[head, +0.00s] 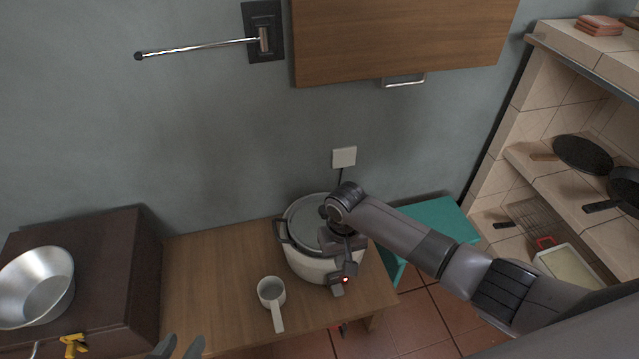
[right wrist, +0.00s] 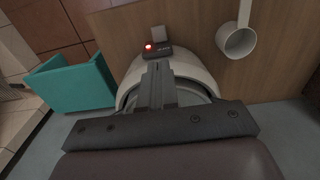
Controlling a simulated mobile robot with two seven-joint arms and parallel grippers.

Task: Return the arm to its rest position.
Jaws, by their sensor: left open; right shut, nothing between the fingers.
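My right arm reaches in from the right in the head view, its wrist over the white rice cooker (head: 305,262). My right gripper (head: 349,262) is shut and empty, above the front part of the cooker; I cannot tell whether it touches it. The right wrist view shows its closed fingers (right wrist: 154,82) in front of the cooker (right wrist: 190,75) and its red light (right wrist: 149,47). The cooker's grey lid (head: 305,215) is down, partly hidden by my wrist. My left gripper (head: 180,348) shows only its dark fingertips at the bottom edge of the head view, open and apart from things.
A white cup with a handle (head: 271,292) stands on the wooden table (head: 205,265), left of the cooker. A dark brown cabinet (head: 110,265) at left bears a metal bowl (head: 38,285). A teal stool (head: 440,218) stands right of the table, near tiled shelves (head: 535,155) with pans.

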